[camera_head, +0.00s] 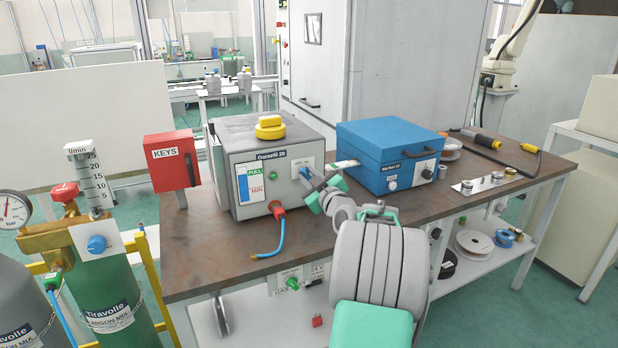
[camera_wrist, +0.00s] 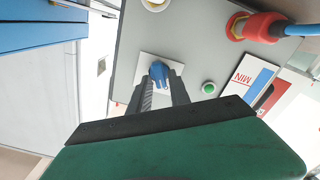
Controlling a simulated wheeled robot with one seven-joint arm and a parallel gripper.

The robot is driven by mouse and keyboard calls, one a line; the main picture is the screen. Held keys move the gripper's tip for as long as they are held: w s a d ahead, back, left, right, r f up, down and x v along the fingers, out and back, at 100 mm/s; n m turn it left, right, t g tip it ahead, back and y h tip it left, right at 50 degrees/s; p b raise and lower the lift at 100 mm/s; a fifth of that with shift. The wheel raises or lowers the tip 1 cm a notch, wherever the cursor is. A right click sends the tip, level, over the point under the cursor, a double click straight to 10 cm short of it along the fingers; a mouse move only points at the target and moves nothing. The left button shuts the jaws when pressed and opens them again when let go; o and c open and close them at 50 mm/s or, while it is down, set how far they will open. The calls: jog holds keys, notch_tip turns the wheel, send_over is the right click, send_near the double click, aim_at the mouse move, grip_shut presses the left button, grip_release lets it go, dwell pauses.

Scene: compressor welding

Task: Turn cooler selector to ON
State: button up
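The cooler (camera_head: 240,165) is a grey box labelled "Garsafil 20" on the bench. Its blue selector knob (camera_wrist: 161,72) sits on a white square plate (camera_wrist: 149,62) on the front panel in the wrist view. My gripper (camera_wrist: 161,88) faces the panel, its two dark fingers parted with the knob between their tips. I cannot tell whether the fingers press on it. The knob's markings are not readable.
A green button (camera_wrist: 208,88) and a red hose fitting (camera_wrist: 258,26) are close by on the panel. A blue case (camera_head: 385,150) stands right of my gripper. A red KEYS box (camera_head: 172,163) stands left of the cooler. The bench front (camera_head: 205,265) is mostly clear.

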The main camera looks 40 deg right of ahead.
grip_shut()
jog(key=shift+m, duration=0.3)
jog(key=shift+f+m+b, duration=0.1)
jog(key=shift+m+b, duration=0.65)
jog(key=shift+m, duration=0.05)
jog(key=m+b, duration=0.1)
jog(key=m, duration=0.2)
jog(key=shift+d+m, duration=0.1)
jog(key=shift+m, duration=0.2)
jog(key=m, duration=0.5)
jog(key=shift+s+d+m, duration=0.1)
jog(key=shift+d+m, duration=0.05)
jog(key=shift+m, duration=0.55)
